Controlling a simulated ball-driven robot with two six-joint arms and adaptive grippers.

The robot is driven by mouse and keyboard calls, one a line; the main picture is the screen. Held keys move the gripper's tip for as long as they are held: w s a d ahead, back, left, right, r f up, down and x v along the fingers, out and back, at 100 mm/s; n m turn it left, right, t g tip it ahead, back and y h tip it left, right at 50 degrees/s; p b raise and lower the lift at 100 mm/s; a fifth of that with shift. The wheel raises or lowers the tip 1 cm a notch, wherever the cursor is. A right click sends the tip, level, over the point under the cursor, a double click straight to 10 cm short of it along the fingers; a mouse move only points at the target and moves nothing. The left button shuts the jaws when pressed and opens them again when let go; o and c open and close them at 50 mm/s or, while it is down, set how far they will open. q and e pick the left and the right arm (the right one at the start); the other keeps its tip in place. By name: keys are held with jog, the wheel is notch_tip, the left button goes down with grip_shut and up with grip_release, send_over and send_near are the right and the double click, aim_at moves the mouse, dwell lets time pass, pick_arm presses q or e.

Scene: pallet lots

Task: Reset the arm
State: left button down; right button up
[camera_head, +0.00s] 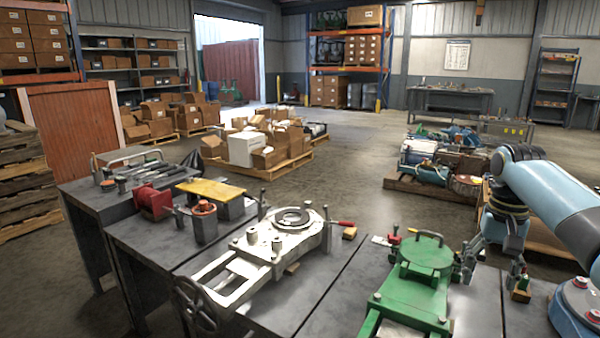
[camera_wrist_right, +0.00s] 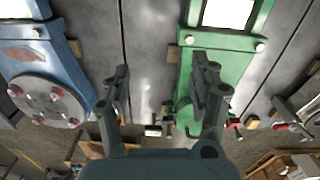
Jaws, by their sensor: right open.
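My right arm comes in from the right in the head view. Its gripper (camera_head: 493,268) points down over the bench at the right, just right of the green machine (camera_head: 412,300). In the right wrist view, the gripper (camera_wrist_right: 161,78) has its two fingers well apart with nothing between them. The green machine (camera_wrist_right: 222,60) shows behind the right finger there. A blue machine with a round disc (camera_wrist_right: 50,103) lies left of the fingers. My left arm and gripper are not in view.
A white machine (camera_head: 262,250) with a handwheel and a red vise (camera_head: 153,202) stand on the dark benches. Loaded pallets (camera_head: 435,188) lie on the floor behind the green machine and arm. Open floor (camera_head: 340,190) lies between the pallets.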

jog(key=s+a+f+g, duration=0.3)
jog(key=s+f+g, duration=0.1)
jog(key=s+f, duration=1.95)
jog(key=s+a+f+n, duration=0.1)
jog(key=s+f, duration=0.5)
jog(key=s, duration=0.6)
jog(key=s+a+f+n+t, duration=0.1)
jog(key=s+f, duration=0.5)
jog(key=s, duration=0.5)
jog(key=s+f+n, duration=0.2)
jog(key=s+f, duration=0.4)
jog(key=s, duration=0.6)
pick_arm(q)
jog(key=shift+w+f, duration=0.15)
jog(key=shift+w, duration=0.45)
pick_arm(e)
jog(key=w+t, duration=0.1)
jog(key=w+n+t, duration=0.1)
jog(key=w, duration=0.1)
jog(key=w+t, duration=0.2)
jog(key=shift+w+a+f+h, duration=0.1)
jog(key=shift+a+f+h, duration=0.1)
jog(key=shift+f+h, duration=0.2)
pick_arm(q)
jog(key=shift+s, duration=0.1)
